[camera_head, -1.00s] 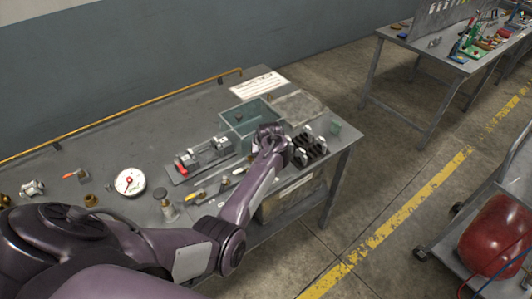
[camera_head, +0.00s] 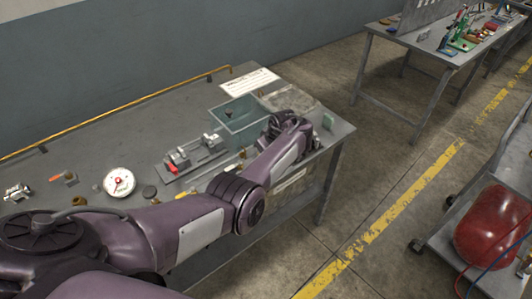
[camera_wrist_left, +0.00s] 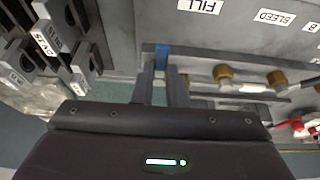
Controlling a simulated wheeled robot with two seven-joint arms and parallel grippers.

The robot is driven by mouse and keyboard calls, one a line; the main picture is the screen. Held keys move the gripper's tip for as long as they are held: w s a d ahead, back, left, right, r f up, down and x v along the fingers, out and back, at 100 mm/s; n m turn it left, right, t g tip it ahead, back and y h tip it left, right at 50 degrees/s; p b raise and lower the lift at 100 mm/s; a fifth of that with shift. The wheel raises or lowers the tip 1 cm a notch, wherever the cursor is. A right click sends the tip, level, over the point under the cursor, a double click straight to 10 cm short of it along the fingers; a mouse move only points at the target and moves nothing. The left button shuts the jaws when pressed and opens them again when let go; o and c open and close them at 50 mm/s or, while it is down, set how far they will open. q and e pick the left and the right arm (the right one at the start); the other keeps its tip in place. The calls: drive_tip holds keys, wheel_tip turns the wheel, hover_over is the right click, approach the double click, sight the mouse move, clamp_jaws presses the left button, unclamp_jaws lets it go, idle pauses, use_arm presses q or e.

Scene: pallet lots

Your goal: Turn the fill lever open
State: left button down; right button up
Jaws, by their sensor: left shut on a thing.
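In the left wrist view, my left gripper (camera_wrist_left: 162,78) has its two grey fingers closed on a small blue piece, which looks like the fill lever (camera_wrist_left: 161,57). It sits on a grey panel, below and left of the FILL label (camera_wrist_left: 200,6). Only the blue end shows between the fingertips; the rest is hidden by the fingers. In the head view my left arm reaches across the workbench (camera_head: 100,120) to its near right edge. There the wrist hides the fingers and the lever. My right gripper is in neither view.
Brass fittings (camera_wrist_left: 223,73) and a BLEED label (camera_wrist_left: 272,17) are right of the lever. A dark rack with tagged grey blocks (camera_wrist_left: 46,38) is at left. On the bench are a white gauge (camera_head: 119,182), a green tray (camera_head: 240,112) and a vise-like fixture (camera_head: 195,152). A red tank (camera_head: 490,230) stands right.

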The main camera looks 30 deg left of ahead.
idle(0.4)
use_arm(q)
drive_tip(key=c, duration=1.5)
unclamp_jaws()
drive_tip(key=shift+o, duration=0.2)
drive_tip(key=shift+r, duration=0.1)
drive_tip(key=p+v, duration=0.1)
drive_tip(key=v, duration=0.6)
drive_tip(key=shift+d+r, duration=0.2)
drive_tip(key=shift+r, duration=0.05)
